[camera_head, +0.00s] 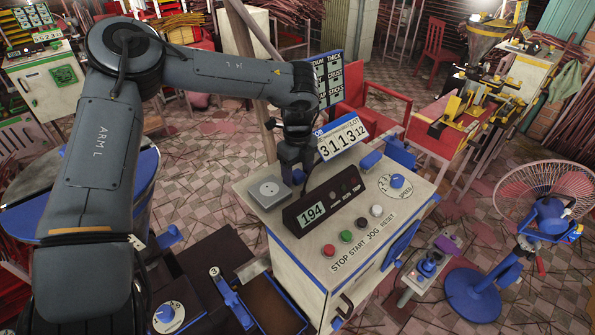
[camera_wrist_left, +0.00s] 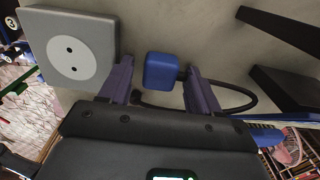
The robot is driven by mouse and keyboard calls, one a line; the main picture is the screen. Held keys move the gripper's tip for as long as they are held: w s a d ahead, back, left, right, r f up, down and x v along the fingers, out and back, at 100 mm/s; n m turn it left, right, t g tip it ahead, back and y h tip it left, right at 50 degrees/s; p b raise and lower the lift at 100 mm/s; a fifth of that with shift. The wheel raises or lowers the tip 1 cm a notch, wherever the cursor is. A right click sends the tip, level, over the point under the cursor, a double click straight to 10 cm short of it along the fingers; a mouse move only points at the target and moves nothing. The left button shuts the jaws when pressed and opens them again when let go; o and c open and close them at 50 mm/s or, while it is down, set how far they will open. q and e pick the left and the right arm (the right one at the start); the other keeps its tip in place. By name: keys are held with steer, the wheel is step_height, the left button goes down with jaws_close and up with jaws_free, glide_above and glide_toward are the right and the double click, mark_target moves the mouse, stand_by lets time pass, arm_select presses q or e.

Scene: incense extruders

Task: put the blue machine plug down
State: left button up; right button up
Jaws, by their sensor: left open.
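The blue plug (camera_wrist_left: 161,71) is on the pale cabinet top, close to the grey socket plate with two holes (camera_wrist_left: 70,48), and not in it. Its black cable (camera_wrist_left: 245,97) curves off to the right in the left wrist view. My left gripper (camera_wrist_left: 160,66) is open, with one finger on each side of the plug and a small gap showing at each side. In the head view my left gripper (camera_head: 297,172) points down at the cabinet top beside the socket plate (camera_head: 268,190); it mostly hides the plug there. My right gripper is not in view.
On the cabinet (camera_head: 300,255) are a black display reading 194 (camera_head: 318,212), several coloured buttons, a blue speed knob (camera_head: 397,181) and a number sign (camera_head: 342,137). A fan (camera_head: 545,215) stands at the right. A small floor stand (camera_head: 428,268) is between.

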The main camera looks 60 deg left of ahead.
mark_target(298, 172)
arm_select(q)
steer(key=shift+r+p, duration=0.3)
steer(key=shift+r, duration=0.15)
step_height(298, 172, up, 12)
steer(key=p, duration=0.1)
steer(key=shift+r+p, duration=0.15)
steer(key=shift+p, duration=0.15)
